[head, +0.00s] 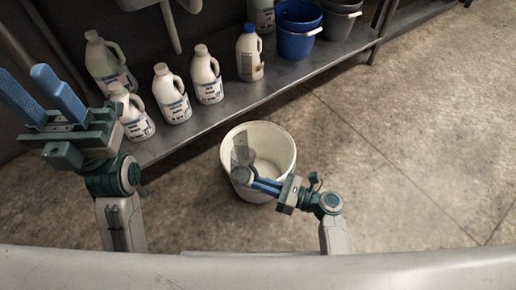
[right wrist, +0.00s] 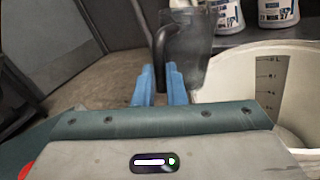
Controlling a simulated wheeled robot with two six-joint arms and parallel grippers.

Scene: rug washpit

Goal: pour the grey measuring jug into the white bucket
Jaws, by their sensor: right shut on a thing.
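The grey measuring jug (head: 241,150) shows in the head view over the left part of the white bucket (head: 284,146), which stands on the floor. My right gripper (head: 257,184) is shut on the jug's handle. In the right wrist view the dark handle (right wrist: 161,62) is between the blue fingertips (right wrist: 160,78), and the grey jug body (right wrist: 197,45) is just beyond. The bucket (right wrist: 225,85) is to the right there. The jug's exact tilt and its contents cannot be told. My left gripper (head: 24,78) is open and empty at the far left.
A metal shelf (head: 215,115) runs behind the bucket. It bears several white bottles (head: 207,80), a blue bucket (head: 296,38) and a grey bucket (head: 340,22). The concrete floor (head: 420,130) to the right is clear.

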